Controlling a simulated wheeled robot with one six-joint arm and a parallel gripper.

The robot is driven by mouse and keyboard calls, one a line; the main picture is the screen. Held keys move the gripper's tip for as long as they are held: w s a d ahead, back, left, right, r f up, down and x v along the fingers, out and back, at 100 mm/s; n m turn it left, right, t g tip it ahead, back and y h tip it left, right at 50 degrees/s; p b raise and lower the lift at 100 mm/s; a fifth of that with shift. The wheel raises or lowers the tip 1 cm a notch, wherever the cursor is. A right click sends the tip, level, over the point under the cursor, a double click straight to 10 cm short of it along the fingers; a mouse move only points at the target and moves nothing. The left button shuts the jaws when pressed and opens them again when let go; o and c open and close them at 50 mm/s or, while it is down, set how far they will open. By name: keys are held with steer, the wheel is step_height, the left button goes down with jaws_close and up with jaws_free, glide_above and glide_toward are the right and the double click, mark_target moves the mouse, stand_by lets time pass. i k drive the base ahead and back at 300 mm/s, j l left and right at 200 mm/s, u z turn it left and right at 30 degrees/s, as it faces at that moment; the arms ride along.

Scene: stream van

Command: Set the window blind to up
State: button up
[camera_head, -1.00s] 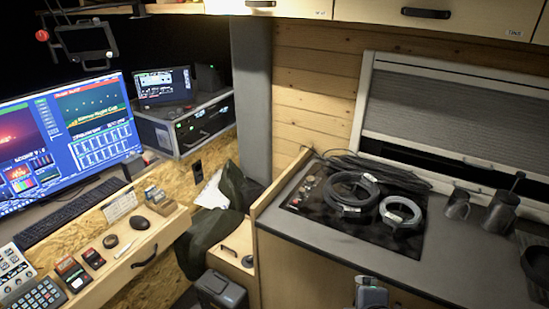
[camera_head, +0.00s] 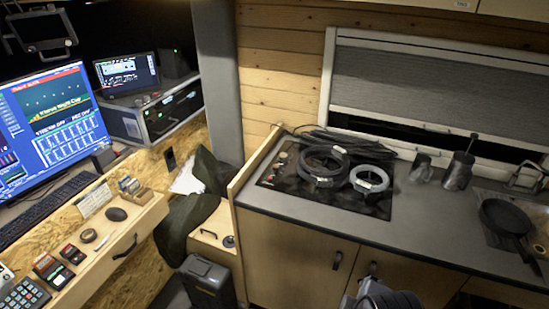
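The window blind (camera_head: 425,85) is a grey ribbed shade in a pale frame on the wooden wall at the upper right. It is mostly lowered, and a dark strip of window shows below its bottom bar. A small light handle (camera_head: 437,128) sits on that bar. Part of my arm shows at the bottom edge of the picture, in front of the counter and well below the blind. My gripper's fingertips are not seen.
A dark counter (camera_head: 437,222) lies below the window. It carries a cooktop with cable coils (camera_head: 325,166), metal mugs (camera_head: 459,171) and a frying pan (camera_head: 506,218). Overhead cabinets (camera_head: 420,5) are above. A desk with a monitor (camera_head: 60,115) stands left.

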mark_target(503, 105)
steer(key=i+l+z, duration=0.1)
steer(key=l, duration=0.3)
steer(key=i+l+z, duration=0.1)
steer(key=l, duration=0.35)
steer(key=i+l, duration=0.3)
steer(key=i+l+z, duration=0.15)
steer(key=l, duration=0.35)
